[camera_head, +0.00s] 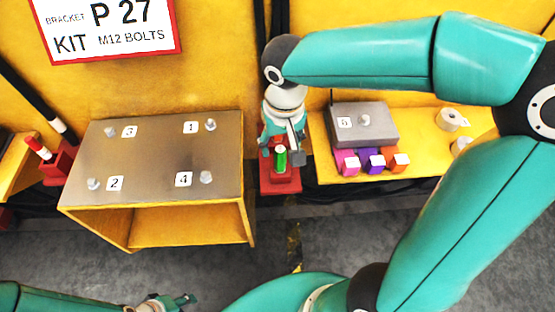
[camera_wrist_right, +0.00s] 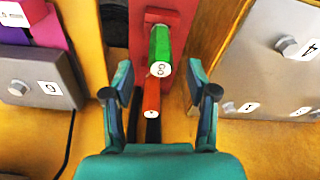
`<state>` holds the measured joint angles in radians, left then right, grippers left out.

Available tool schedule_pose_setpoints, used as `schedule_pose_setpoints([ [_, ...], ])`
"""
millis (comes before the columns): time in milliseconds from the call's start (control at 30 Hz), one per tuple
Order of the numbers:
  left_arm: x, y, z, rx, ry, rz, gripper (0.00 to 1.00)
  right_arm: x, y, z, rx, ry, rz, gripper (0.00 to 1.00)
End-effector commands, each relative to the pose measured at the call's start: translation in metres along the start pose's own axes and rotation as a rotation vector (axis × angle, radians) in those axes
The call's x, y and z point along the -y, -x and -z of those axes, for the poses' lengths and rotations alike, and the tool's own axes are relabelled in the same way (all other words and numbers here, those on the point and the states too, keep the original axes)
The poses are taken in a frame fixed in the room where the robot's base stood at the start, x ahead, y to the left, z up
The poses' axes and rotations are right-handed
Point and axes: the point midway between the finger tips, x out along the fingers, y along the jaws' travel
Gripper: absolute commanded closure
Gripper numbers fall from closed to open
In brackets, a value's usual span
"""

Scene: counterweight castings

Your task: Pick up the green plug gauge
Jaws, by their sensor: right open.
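The green plug gauge (camera_head: 281,159) stands in a red holder (camera_head: 280,184) between the steel-topped bench and the right-hand yellow shelf. In the right wrist view the green gauge (camera_wrist_right: 161,47) shows a white, marked end face towards the camera. My right gripper (camera_wrist_right: 160,76) is open. Its two fingers show on either side of the gauge's line, apart from it, with nothing between them held. In the head view the right gripper (camera_head: 283,141) is right at the gauge and partly covers it. My left gripper (camera_head: 184,299) is low at the bottom edge, far from the gauge.
An orange-red piece (camera_wrist_right: 151,94) shows just below the green gauge. The steel-topped bench (camera_head: 160,160) with numbered bolts is left. A grey block (camera_head: 375,118) and coloured blocks (camera_head: 375,162) sit on the right shelf. Another red holder (camera_head: 60,160) stands far left.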

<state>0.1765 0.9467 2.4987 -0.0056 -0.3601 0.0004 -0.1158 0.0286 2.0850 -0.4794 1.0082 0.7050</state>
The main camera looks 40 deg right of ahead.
Motion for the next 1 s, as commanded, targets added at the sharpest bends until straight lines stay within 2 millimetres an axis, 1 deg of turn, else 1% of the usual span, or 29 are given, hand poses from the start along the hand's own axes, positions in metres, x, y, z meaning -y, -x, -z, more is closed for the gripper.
schedule_pose_setpoints([
  [333,0.0,0.001,0.0,0.0,0.0,0.0,0.6,0.001,-0.044,-0.001,0.004,0.0,-0.002,0.42],
  [433,0.0,0.001,0.0,0.0,0.0,0.0,0.6,0.001,-0.049,-0.001,0.001,-0.002,0.0,0.42],
  [633,0.0,0.001,0.0,0.0,0.0,0.0,0.6,0.001,-0.049,-0.001,0.0,-0.002,0.0,0.42],
  [667,0.0,0.001,0.0,0.0,0.0,0.0,0.6,0.001,-0.049,-0.001,0.0,-0.002,0.0,0.46],
  [900,0.0,0.001,0.0,0.0,0.0,0.0,0.6,0.001,-0.049,-0.001,0.0,-0.001,0.0,0.86],
  [1000,0.0,0.001,0.0,0.0,0.0,0.0,0.6,0.001,-0.049,-0.001,0.0,-0.001,0.0,1.0],
])
